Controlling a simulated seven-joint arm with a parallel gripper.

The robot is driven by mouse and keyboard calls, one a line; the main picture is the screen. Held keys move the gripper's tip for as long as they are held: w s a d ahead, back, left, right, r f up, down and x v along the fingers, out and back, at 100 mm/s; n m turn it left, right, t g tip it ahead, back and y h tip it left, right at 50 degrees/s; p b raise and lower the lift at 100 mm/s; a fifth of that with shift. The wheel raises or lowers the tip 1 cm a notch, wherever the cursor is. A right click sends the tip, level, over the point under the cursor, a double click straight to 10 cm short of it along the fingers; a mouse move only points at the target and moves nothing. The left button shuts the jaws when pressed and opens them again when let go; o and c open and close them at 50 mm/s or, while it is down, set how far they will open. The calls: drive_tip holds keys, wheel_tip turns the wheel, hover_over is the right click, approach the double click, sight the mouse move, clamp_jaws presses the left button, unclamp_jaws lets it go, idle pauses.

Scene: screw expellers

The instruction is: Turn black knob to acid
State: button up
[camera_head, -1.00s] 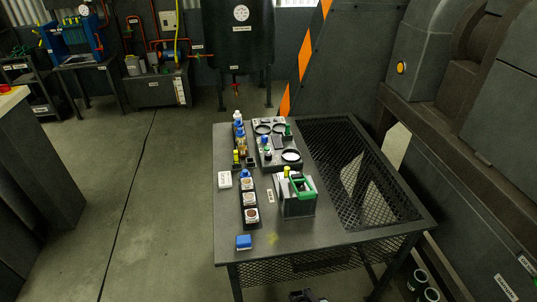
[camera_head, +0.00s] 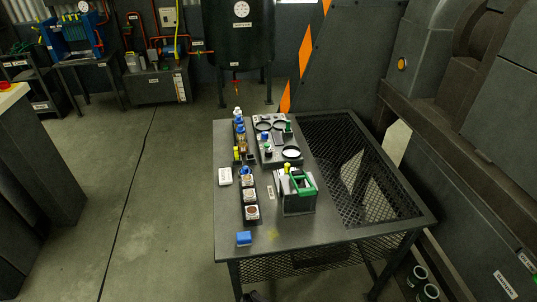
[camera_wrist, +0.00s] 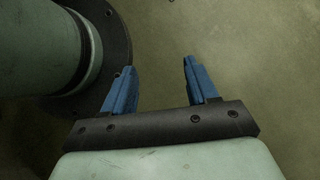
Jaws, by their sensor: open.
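No black knob and no "acid" label can be made out in either view; the labels in the head view are too small to read. My gripper (camera_wrist: 160,68) shows in the wrist view with its two blue fingers spread apart. Nothing is between them, and bare floor lies behind them. In the head view a grey box with a green frame (camera_head: 305,183) stands on the dark table (camera_head: 262,236). A tray with round dishes and small bottles (camera_head: 265,152) lies behind it. My gripper cannot be made out in the head view.
A dark tank (camera_head: 238,40) stands behind. Floor at left is open.

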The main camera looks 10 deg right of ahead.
drive_tip(key=w+a+r+n+g+h, duration=0.1)
drive_tip(key=w+a+r+n, duration=0.25)
drive_tip(key=a, duration=0.55)
drive_tip(key=w+a+r+n+g, duration=0.25)
drive_tip(key=a+r, duration=0.25)
drive_tip(key=a, duration=0.4)
drive_tip(key=w+a+r+n+g+h, duration=0.15)
drive_tip(key=a+r+n, duration=0.25)
drive_tip(key=a, duration=0.5)
drive_tip(key=w+r+n+t+y, duration=0.1)
drive_tip(key=w+r+t, duration=0.1)
drive_tip(key=w+r, duration=0.7)
drive_tip(key=w+r+n+t+y, duration=0.15)
drive_tip(key=w+r, duration=0.35)
drive_tip(key=w, duration=0.7)
drive_tip(key=w+d+r+t+y, duration=0.1)
drive_tip(key=w+d+r+t, duration=0.2)
drive_tip(key=w+d+r, duration=1)
drive_tip(key=w+d+r+t+y, duration=0.1)
drive_tip(key=w+d+r+t, duration=0.3)
drive_tip(key=w+d+r, duration=0.85)
wheel_tip(320, 180, up, 10)
drive_tip(key=n+h, duration=0.6)
drive_tip(key=n, duration=0.2)
hover_over(268, 150)
wheel_tip(268, 150, down, 13)
drive_tip(key=shift+s+d+r, duration=0.1)
drive_tip(key=shift+s, duration=0.05)
